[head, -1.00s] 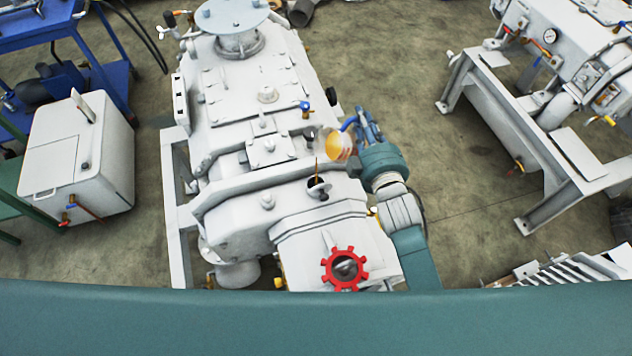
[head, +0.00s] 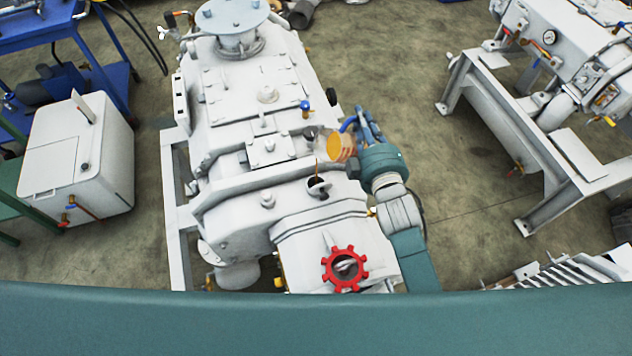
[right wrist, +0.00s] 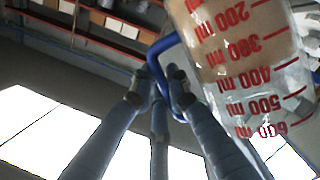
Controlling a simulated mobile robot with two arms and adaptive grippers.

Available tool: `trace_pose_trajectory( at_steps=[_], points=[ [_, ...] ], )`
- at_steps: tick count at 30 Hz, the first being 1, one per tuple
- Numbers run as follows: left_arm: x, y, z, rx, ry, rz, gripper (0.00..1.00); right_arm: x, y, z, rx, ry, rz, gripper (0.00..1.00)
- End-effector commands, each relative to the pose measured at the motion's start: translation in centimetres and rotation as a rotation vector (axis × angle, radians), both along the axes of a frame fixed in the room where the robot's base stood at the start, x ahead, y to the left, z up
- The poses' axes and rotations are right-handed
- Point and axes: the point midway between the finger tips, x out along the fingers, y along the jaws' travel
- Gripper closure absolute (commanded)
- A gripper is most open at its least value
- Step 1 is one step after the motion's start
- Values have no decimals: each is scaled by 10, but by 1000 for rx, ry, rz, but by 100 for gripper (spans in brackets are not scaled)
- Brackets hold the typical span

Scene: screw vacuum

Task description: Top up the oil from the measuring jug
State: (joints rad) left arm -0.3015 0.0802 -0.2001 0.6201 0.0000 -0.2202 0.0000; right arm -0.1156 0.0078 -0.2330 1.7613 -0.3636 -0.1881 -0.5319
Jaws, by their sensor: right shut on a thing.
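The clear measuring jug (head: 347,143) with a blue handle is tilted over the right side of the white vacuum pump (head: 235,215). Amber oil shows inside the jug. A thin amber stream (head: 317,166) shows between the jug's mouth and the dark round filler opening (head: 318,186) on the pump. My right gripper (head: 358,122) is shut on the jug's blue handle. In the right wrist view, the gripper's fingers (right wrist: 160,88) close around the handle, and the jug (right wrist: 245,65) shows red millilitre marks. My left gripper is out of view.
A red toothed ring (head: 344,268) around a round window sits on the pump's near end. A valve with a blue knob (head: 305,105) stands behind the jug. A white box (head: 75,160) is at left. A second machine on a frame (head: 520,150) is at right, with clear floor between.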

Motion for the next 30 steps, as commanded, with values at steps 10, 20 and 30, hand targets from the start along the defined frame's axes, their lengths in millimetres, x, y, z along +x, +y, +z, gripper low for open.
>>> trace_pose_trajectory(
  at_steps=[10,20,30],
  points=[
    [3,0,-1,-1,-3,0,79,0,1,4,-8,-14,1,100],
    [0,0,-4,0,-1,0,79,0,2,3,-14,-18,1,100],
    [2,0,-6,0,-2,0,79,-1,2,4,-23,-25,1,100]
  ],
)
